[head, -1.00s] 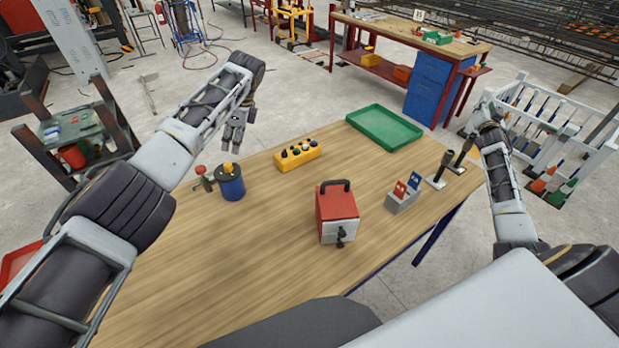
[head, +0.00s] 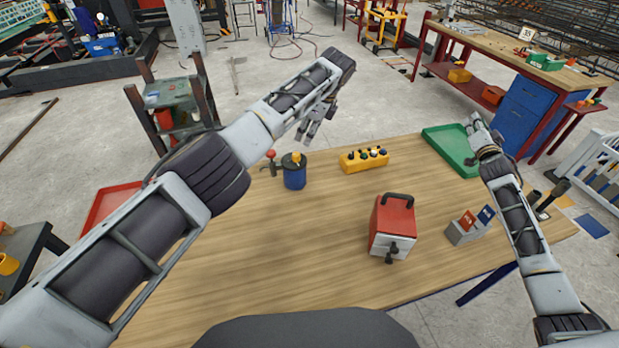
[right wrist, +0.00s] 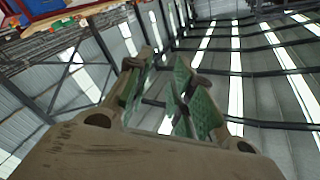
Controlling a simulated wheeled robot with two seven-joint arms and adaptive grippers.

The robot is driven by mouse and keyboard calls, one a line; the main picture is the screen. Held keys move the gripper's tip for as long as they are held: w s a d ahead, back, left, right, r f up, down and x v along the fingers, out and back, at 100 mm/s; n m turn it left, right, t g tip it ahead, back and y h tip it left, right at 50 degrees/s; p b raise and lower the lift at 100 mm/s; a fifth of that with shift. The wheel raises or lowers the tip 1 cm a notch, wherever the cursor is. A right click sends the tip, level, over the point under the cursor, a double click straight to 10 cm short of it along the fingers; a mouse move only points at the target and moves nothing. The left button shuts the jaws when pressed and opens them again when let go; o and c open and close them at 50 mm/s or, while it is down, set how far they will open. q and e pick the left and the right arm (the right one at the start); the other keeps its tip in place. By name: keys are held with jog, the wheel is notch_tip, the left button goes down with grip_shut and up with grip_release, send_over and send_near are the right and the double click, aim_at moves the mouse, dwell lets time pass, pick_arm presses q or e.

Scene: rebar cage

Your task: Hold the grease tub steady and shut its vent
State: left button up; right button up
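The grease tub looks to be the blue tub (head: 294,178) with a dark lid and a yellow cap (head: 295,158), upright on the wooden table (head: 250,255) in the head view. Whether its vent is open is too small to tell. My left gripper (head: 307,137) hangs above and slightly right of the tub, empty, apart from it, its fingers seemingly apart. My right gripper (head: 473,122) is raised over the right of the table, far from the tub. In the right wrist view its green-padded fingers (right wrist: 165,90) are apart with nothing between them.
A red-knobbed piece (head: 270,160) stands just left of the tub. A yellow button box (head: 364,159), red-and-white box (head: 392,228), grey holder with cards (head: 467,230) and green tray (head: 449,148) are further right. A red tray (head: 108,210) lies at left. The front-left tabletop is clear.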

jog(key=s+a+n+y, duration=0.2)
jog(key=a+y, duration=0.8)
jog(key=a, duration=2.7)
jog(key=m+g+y, duration=0.3)
jog(key=y, duration=0.2)
send_near(273, 156)
jog(key=v, duration=0.3)
jog(key=shift+w+f, duration=0.1)
jog(key=shift+w, duration=0.05)
jog(key=shift+w+a, duration=0.1)
jog(key=shift+w, duration=0.1)
jog(key=shift+x, duration=6.7)
jog(key=shift+s+a, duration=0.1)
jog(key=shift+a, duration=0.05)
